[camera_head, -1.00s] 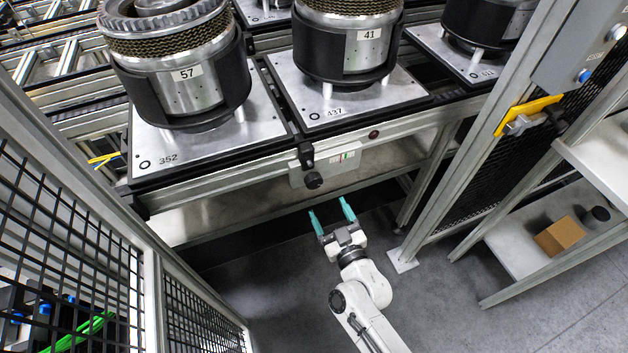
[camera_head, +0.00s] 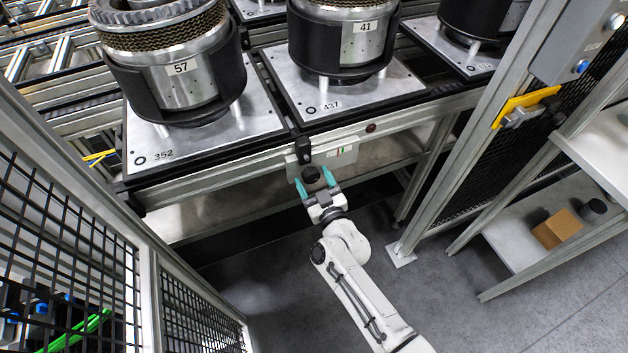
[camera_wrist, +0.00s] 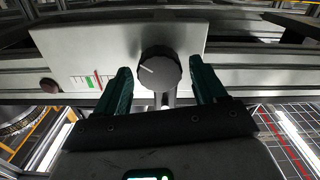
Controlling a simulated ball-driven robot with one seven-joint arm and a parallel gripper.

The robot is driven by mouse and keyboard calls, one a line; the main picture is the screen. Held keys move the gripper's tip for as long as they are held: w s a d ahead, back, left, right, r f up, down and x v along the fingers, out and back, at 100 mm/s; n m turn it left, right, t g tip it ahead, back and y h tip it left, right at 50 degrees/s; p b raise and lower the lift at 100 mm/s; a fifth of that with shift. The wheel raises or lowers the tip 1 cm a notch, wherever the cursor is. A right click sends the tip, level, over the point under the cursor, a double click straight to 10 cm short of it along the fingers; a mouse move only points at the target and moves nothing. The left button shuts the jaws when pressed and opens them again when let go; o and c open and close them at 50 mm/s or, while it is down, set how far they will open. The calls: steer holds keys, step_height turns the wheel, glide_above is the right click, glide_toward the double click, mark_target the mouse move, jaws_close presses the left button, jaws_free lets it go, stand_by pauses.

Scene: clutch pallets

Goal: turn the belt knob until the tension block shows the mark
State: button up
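The belt knob (camera_head: 311,174) is dark and round, on a pale plate (camera_head: 345,157) below the conveyor edge. In the wrist view the knob (camera_wrist: 160,69) shows a white line pointing to the upper left. The tension scale (camera_wrist: 95,79) on the plate has tick marks, a green band and a red line; the red line is just right of the green. My gripper (camera_head: 315,182) is open, with its teal fingers on either side of the knob. In the wrist view, gaps show between the fingers (camera_wrist: 160,88) and the knob. Whether the fingertips reach alongside it is unclear.
Pallets (camera_head: 153,140) carrying clutches stand on the conveyor above the knob. A mesh fence (camera_head: 60,240) is at left. A post (camera_head: 450,150) and a shelf (camera_head: 510,245) with a cardboard box (camera_head: 556,229) are at right. The floor below the conveyor is clear.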

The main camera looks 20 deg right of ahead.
steer(key=c, duration=0.9)
steer(key=shift+m, duration=0.3)
steer(key=m, duration=0.3)
steer(key=shift+m+b, duration=0.3)
steer(key=m, duration=0.3)
steer(key=shift+d+m, duration=0.1)
steer(key=shift+m, duration=0.2)
steer(key=m+b, duration=0.1)
steer(key=m, duration=0.2)
steer(key=shift+f, duration=0.1)
steer(key=shift+m, duration=1.9)
steer(key=shift+d+m+b, duration=0.1)
steer(key=shift+m+b, duration=0.2)
